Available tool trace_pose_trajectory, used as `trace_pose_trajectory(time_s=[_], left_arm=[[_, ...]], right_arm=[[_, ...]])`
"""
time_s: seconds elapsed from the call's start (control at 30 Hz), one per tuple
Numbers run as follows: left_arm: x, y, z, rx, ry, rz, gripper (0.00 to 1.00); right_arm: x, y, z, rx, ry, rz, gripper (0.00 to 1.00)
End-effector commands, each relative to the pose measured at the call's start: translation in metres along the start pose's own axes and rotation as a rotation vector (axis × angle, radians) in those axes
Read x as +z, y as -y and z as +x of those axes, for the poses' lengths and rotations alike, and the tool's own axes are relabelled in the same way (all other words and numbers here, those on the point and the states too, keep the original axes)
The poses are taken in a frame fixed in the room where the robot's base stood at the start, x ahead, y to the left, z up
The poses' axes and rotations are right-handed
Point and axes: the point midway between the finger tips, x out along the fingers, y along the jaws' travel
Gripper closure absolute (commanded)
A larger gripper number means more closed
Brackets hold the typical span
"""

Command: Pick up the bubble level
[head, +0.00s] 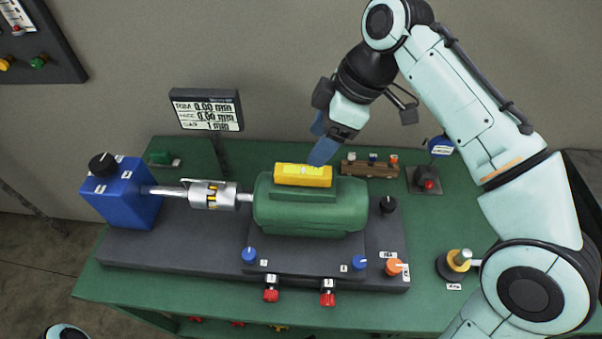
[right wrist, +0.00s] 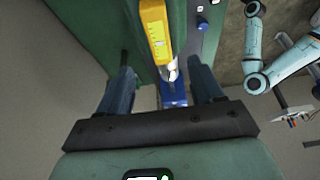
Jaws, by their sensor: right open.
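The yellow bubble level (head: 303,175) lies on top of the green motor housing (head: 310,207) in the head view. It also shows in the right wrist view (right wrist: 156,32), ahead of and between the fingers. My right gripper (head: 318,140) is above and just behind the level's right end, pointing down. In the right wrist view its two blue fingers (right wrist: 163,85) are apart with nothing between them. The level appears beyond the fingertips, not gripped. My left gripper does not show in the head view; another robot-like arm part shows in the right wrist view.
A blue box with a black knob (head: 123,193) joins the motor by a metal shaft and coupling (head: 212,195). A display (head: 207,110) stands behind. Blue, red and orange knobs line the dark base's front. A small brown block (head: 369,169) sits right of the gripper.

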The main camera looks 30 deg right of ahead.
Motion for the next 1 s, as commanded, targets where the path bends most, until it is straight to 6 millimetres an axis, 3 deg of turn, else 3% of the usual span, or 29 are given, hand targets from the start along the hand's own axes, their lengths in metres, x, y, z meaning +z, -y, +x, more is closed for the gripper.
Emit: trace_pose_trajectory(time_s=[0.1, 0.37, 0.63, 1.0], left_arm=[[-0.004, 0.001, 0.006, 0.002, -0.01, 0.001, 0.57], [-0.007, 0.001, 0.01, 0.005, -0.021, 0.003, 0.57], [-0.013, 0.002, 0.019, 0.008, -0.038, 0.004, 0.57], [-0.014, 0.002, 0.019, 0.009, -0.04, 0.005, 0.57]], right_arm=[[0.001, 0.0, 0.022, -0.002, 0.001, 0.001, 0.34], [0.0, 0.0, 0.042, 0.0, 0.0, 0.001, 0.34], [0.0, 0.003, 0.081, 0.0, 0.001, 0.002, 0.34], [-0.001, 0.002, 0.086, 0.001, -0.001, 0.002, 0.34]])
